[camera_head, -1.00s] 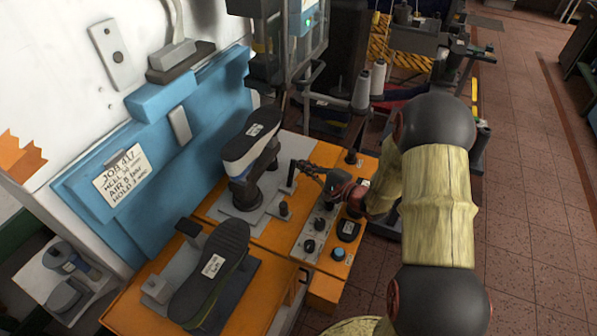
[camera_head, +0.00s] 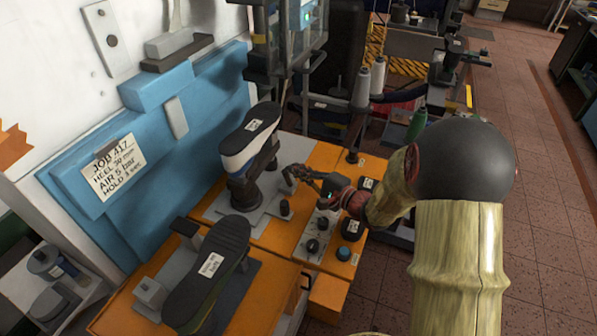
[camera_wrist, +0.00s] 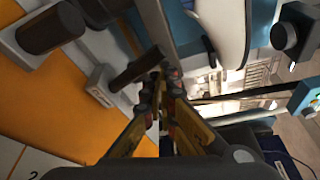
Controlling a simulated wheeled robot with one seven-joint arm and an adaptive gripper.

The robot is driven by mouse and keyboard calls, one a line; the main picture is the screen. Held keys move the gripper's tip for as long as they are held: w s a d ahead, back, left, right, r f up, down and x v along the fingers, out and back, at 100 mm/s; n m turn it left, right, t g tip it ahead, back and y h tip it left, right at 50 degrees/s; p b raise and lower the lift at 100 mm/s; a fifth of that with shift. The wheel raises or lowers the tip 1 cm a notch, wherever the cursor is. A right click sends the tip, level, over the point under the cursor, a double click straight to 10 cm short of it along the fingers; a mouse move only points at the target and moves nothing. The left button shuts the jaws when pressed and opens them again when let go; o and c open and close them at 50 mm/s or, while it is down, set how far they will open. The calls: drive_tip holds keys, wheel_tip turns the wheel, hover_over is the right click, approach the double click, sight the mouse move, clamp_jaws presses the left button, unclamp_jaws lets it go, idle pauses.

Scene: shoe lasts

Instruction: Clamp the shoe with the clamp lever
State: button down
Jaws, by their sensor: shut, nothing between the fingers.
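A navy and white shoe (camera_head: 250,142) sits sole-up, with a white label, on a post over the grey plate (camera_head: 222,205) at the back of the orange bench. It shows partly in the wrist view (camera_wrist: 222,28). The clamp lever (camera_head: 288,178) is a short dark rod at the plate's right side. In the wrist view the lever's dark handle (camera_wrist: 137,68) lies just beside my fingertips; I cannot tell whether they touch. My gripper (camera_head: 294,171), also in the wrist view (camera_wrist: 162,92), is shut and empty, reaching in from the right.
A second sole-up shoe (camera_head: 210,275) stands on the nearer orange bench section. A control panel (camera_head: 325,235) with knobs and a blue button lies below my gripper. A blue wall panel (camera_head: 150,190) bounds the left; thread spools (camera_head: 361,88) stand behind.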

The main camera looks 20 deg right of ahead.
drive_tip(key=shift+s+a+b, duration=0.3)
drive_tip(key=shift+s+b, duration=0.05)
idle(0.6)
